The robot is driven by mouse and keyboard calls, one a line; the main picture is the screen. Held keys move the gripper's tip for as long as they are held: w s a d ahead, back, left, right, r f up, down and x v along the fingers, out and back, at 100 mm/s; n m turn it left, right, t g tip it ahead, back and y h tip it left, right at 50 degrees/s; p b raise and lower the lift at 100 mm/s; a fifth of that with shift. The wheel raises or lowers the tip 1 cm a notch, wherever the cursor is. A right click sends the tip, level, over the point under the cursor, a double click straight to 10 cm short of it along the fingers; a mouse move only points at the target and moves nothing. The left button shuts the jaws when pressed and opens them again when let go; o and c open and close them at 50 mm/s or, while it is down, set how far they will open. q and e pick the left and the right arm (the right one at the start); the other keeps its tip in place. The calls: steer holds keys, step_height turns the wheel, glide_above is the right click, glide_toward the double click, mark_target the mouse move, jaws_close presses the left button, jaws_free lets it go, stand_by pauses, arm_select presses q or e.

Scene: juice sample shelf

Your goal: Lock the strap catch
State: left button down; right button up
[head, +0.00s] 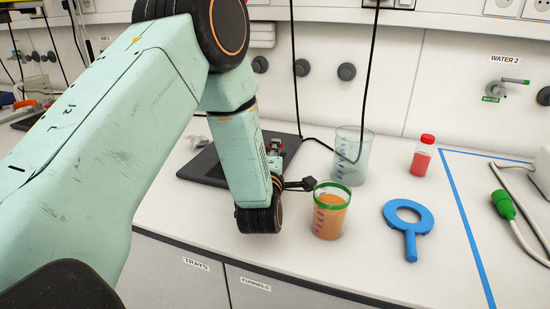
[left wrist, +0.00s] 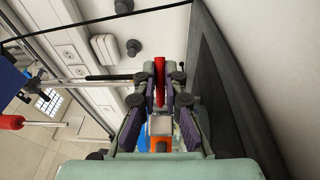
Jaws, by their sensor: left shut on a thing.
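A slim red piece (left wrist: 160,84) stands between the fingers of my left gripper (left wrist: 160,72) in the left wrist view. The fingers are closed on it. In the head view, my left gripper (head: 275,150) shows only in part behind my forearm, with a bit of red at its tips, above the dark flat plate (head: 200,167). I cannot tell the strap and catch apart from the red piece; the hold is mostly hidden. My right gripper is in neither view.
An orange juice beaker (head: 329,218) with a green rim stands close to the right of my wrist. Behind it is a clear beaker (head: 354,165). A blue ring tool (head: 409,246) lies to the right, and a red-capped bottle (head: 422,160) stands behind it.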

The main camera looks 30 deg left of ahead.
arm_select(q)
steer(key=shift+w+a+r+n+g+y+b, duration=0.15)
steer(key=shift+n+g+y+b, duration=0.2)
steer(key=shift+n+y, duration=0.3)
steer(key=shift+w+f+n+g+y+b, duration=0.2)
steer(key=shift+n+g+y, duration=0.25)
steer(key=shift+y, duration=0.4)
steer(key=shift+s, duration=0.1)
steer(key=c, duration=1.4)
jaws_free()
